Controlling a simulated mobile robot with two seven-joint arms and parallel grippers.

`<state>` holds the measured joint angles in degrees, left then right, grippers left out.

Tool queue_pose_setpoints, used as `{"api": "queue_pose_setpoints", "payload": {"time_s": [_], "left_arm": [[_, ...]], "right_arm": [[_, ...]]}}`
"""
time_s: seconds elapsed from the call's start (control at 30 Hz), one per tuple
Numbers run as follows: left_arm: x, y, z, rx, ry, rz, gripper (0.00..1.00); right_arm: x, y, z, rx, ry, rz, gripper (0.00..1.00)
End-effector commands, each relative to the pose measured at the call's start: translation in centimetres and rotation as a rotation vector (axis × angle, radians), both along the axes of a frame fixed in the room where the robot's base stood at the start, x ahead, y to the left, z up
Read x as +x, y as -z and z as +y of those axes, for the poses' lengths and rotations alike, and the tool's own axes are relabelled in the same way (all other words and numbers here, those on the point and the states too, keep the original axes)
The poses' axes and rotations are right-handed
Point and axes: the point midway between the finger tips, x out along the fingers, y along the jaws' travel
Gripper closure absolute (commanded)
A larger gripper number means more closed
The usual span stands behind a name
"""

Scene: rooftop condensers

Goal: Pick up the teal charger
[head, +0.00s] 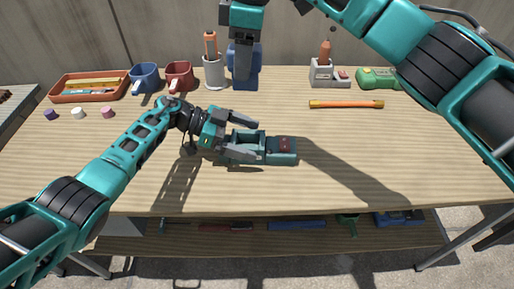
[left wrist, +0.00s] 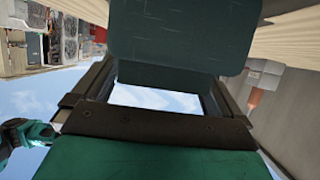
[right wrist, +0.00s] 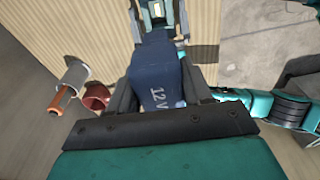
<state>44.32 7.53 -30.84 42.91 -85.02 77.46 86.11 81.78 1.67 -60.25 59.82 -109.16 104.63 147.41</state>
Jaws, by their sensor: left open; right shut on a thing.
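The teal charger (head: 284,158) is a low teal block with a dark red patch, at the middle of the table in the head view. My left gripper (head: 252,140) is open, its fingers spread along the charger's two sides; I cannot tell whether they touch it. The charger fills the upper middle of the left wrist view (left wrist: 185,35). My right gripper (head: 243,72) is shut on a blue battery (head: 255,65) marked "12 V", which also shows in the right wrist view (right wrist: 160,85), and points down near the table's back edge.
At the back stand an orange tray (head: 62,97), a blue mug (head: 145,77), a red mug (head: 179,76), a grey cup (head: 214,73) and a grey holder (head: 322,75). A green device (head: 377,78) is at the back right. An orange stick (head: 346,104) lies right of centre. The front right is clear.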

Motion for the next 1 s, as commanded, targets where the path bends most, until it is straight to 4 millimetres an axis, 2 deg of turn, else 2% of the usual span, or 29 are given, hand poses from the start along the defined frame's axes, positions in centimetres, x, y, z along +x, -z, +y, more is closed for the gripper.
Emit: {"api": "queue_pose_setpoints", "payload": {"time_s": [0.07, 0.8, 1.0], "left_arm": [[-0.01, 0.0, 0.02, 0.0, 0.0, 0.0, 0.02], [0.0, -0.02, 0.06, 0.0, 0.0, 0.0, 0.73], [0.07, -0.23, 0.01, -0.003, 0.0, -0.002, 0.74]], "right_arm": [[0.0, -0.07, 0.02, 0.001, 0.0, -0.001, 0.91], [0.01, -0.07, 0.01, 0.001, 0.0, -0.001, 0.91], [0.01, -0.08, 0.02, 0.001, 0.0, -0.001, 0.91]]}}
